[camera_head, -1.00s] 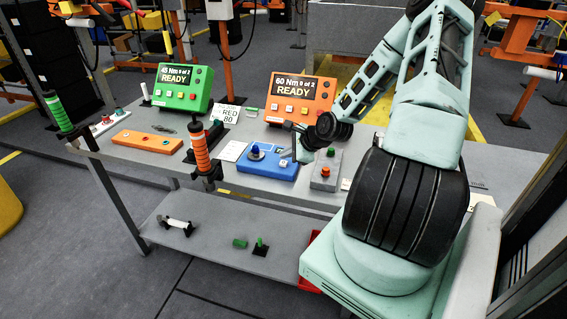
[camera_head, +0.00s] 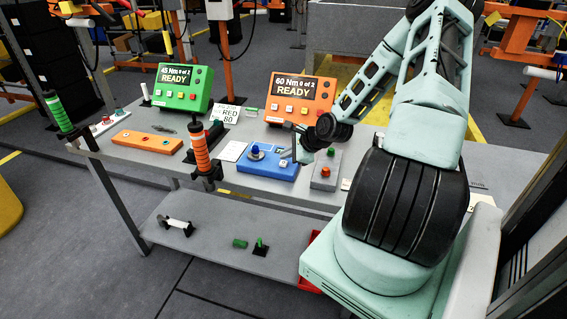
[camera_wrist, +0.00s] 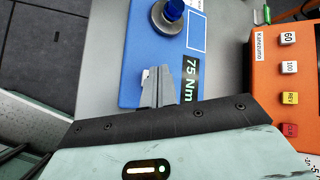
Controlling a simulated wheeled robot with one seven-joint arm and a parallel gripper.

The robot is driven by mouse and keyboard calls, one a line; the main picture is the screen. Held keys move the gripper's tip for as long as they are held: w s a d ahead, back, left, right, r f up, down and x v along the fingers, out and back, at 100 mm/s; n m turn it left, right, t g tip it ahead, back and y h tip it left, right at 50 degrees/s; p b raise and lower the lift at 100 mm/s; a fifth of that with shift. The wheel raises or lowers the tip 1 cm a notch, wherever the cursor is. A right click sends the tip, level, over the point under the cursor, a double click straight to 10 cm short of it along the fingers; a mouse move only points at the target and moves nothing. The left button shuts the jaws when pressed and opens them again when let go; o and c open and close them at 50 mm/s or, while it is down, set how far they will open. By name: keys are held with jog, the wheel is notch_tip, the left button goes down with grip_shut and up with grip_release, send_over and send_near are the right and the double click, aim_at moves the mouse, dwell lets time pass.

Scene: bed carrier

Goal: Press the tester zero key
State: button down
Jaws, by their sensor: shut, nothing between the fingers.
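The blue tester (camera_head: 266,162) lies on the bench top, with a blue knob (camera_head: 256,152) and a small white key (camera_head: 284,163) on it. In the wrist view the tester (camera_wrist: 150,28) shows a "75 Nm" display (camera_wrist: 191,78) and the blue knob (camera_wrist: 172,10). My gripper (camera_wrist: 152,72) is shut and empty, pointing down over the tester beside the display. A white key edge (camera_wrist: 145,74) shows beside the fingertips, which hide the rest. In the head view my gripper (camera_head: 294,160) is close to the key; I cannot tell if it touches.
A grey box (camera_head: 325,172) with red and green buttons stands right of the tester. The orange controller (camera_head: 300,100) and green controller (camera_head: 184,88), both reading READY, stand behind. An orange-striped upright handle (camera_head: 200,148) stands at the bench's front edge, left of the tester.

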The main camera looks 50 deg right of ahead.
aim_at(287, 163)
jog(key=shift+f, duration=0.35)
jog(key=shift+f, duration=0.45)
dwell(0.6)
jog(key=shift+r, duration=0.1)
jog(key=shift+r+p, duration=0.8)
jog(key=shift+p, duration=0.2)
notch_tip(287, 163, up, 5)
jog(key=p, duration=0.5)
jog(key=shift+r, duration=0.1)
dwell(0.6)
